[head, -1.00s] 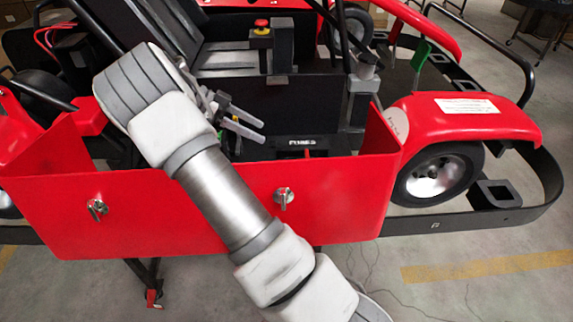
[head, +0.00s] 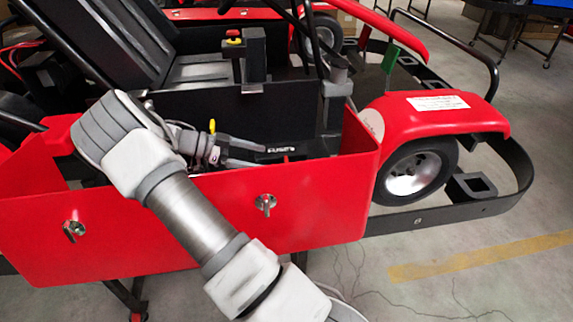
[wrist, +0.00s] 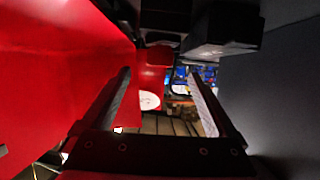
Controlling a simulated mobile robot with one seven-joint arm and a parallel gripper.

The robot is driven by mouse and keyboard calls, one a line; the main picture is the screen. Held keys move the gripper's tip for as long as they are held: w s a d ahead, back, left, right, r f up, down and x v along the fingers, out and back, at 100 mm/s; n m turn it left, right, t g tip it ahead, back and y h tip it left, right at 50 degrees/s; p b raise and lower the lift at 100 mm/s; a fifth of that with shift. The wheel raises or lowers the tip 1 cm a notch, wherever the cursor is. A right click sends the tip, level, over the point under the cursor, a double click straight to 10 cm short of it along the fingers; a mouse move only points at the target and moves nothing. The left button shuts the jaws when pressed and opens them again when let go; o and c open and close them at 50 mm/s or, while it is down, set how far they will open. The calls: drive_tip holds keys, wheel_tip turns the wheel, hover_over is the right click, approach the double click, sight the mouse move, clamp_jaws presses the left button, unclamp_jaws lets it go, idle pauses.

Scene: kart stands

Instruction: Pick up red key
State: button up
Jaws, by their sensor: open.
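I cannot make out a red key for certain. A small red spot (head: 287,158) shows just below the black box marked FUSES (head: 285,149) in the head view; it is too small to identify. My gripper (head: 264,156) is open and empty, low inside the red side panel, its fingers pointing right toward that box. In the wrist view, my gripper (wrist: 160,73) has its two fingers apart with nothing between them. A small dark red piece (wrist: 160,53) lies ahead beyond the tips; I cannot tell what it is.
The kart's red side panel (head: 318,205) stands in front of my gripper and fills the left of the wrist view (wrist: 60,70). A dark wall (wrist: 285,95) is close on the right. A black box (wrist: 222,35) is above right. A yellow piece (head: 212,126) shows by my wrist.

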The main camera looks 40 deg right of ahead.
drive_tip(key=x, duration=0.6)
drive_tip(key=shift+s+d+f, duration=0.15)
drive_tip(key=shift+d, duration=0.1)
drive_tip(key=c, duration=1.4)
